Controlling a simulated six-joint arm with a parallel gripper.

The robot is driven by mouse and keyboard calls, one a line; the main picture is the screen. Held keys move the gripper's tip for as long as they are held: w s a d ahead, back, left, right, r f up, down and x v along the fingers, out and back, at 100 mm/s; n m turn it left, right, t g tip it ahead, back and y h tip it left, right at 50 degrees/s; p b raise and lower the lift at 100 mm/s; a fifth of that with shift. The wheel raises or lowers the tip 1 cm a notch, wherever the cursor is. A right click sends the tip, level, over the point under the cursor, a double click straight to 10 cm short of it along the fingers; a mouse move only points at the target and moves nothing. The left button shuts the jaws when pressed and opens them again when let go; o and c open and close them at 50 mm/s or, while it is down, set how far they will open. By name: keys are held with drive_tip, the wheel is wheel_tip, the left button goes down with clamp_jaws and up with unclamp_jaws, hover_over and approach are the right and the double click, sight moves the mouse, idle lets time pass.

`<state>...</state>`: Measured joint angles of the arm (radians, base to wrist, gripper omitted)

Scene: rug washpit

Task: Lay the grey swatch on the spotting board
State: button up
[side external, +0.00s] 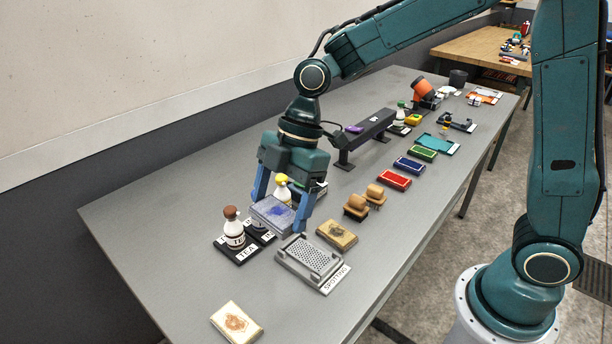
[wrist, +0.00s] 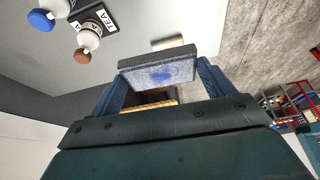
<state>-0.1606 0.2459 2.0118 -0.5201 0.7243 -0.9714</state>
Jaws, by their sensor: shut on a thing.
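My gripper (side external: 283,207) is shut on the grey swatch (side external: 273,213), a flat grey block with a blue-purple stain on top. In the wrist view the swatch (wrist: 157,70) sits between the two blue fingers of my gripper (wrist: 155,85). The swatch is held above the table, tilted in the side view. The spotting board (side external: 309,260) is a grey perforated plate in a frame with a "SPOTTING" label. It lies just in front and to the right of the held swatch, with nothing on it. In the wrist view I cannot make out the board.
A brown-capped bottle (side external: 232,228) stands on the TEA stand at left; a yellow-capped bottle (side external: 282,188) is behind the gripper. A tan stained swatch (side external: 337,235) lies right of the board, a cream one (side external: 237,322) at front left. Two brown-topped brushes (side external: 365,202) stand beyond.

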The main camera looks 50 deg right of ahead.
hover_over(310, 257)
drive_tip(key=d, duration=0.1)
wheel_tip(310, 257, down, 8)
drive_tip(key=shift+w+d+f+n, duration=0.1)
drive_tip(key=shift+w+d+n, duration=0.1)
drive_tip(key=shift+w+n, duration=0.1)
drive_tip(key=shift+f, duration=0.2)
drive_tip(key=shift+f, duration=2.7)
drive_tip(key=shift+f, duration=0.5)
drive_tip(key=o, duration=0.9)
drive_tip(key=shift+s, duration=0.2)
drive_tip(key=shift+f, duration=0.1)
drive_tip(key=shift+c, duration=0.4)
